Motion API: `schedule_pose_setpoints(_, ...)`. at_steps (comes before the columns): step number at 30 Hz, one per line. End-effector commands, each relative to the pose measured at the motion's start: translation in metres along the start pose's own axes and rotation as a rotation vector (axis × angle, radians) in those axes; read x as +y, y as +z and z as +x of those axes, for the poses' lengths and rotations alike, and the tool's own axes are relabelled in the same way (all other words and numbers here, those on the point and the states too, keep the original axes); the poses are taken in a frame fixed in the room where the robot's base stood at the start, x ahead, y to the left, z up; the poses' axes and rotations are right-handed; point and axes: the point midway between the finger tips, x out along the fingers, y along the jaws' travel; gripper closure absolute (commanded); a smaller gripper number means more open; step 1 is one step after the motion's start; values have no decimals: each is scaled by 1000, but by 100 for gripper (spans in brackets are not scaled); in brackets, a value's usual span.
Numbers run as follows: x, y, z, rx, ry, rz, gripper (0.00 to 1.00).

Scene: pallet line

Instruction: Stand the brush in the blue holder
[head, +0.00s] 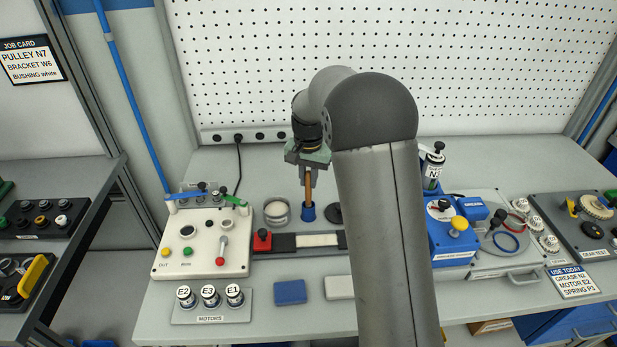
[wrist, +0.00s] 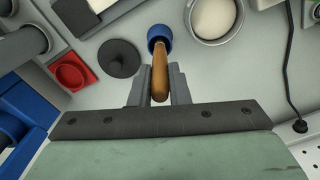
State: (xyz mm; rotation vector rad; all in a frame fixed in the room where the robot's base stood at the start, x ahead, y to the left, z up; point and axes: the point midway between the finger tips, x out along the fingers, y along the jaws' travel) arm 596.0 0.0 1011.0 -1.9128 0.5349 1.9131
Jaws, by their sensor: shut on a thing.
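The brush (head: 308,186) has a brown wooden handle and hangs roughly upright below my gripper (head: 308,172). In the wrist view the handle (wrist: 160,68) is between the two grey fingers of my gripper (wrist: 160,88), which is shut on it. The blue holder (head: 308,214) is a small round cup on the bench right below the brush. In the wrist view the brush's far end overlaps the mouth of the holder (wrist: 160,34). The lower end is hidden there, and I cannot tell how deep it sits.
A round metal dish (head: 277,211) stands close left of the holder, and a dark disc (head: 334,214) lies close right. A red block (head: 262,240) and a dark strip (head: 284,243) are in front. A white control box (head: 203,257) is left; a blue machine (head: 452,247) is right.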

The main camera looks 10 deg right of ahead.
Motion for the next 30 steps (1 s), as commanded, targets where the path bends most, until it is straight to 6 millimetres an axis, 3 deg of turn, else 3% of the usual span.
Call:
schedule_pose_setpoints(1,0,0,3,-1,1,0,100)
schedule_pose_setpoints(2,0,0,3,-1,0,0,81)
schedule_pose_setpoints(4,0,0,2,-1,0,0,62)
schedule_pose_setpoints(12,0,0,2,0,0,0,62)
schedule_pose_setpoints(17,0,-1,-9,3,-1,0,62)
schedule_pose_setpoints(30,0,-1,-98,3,-1,0,62)
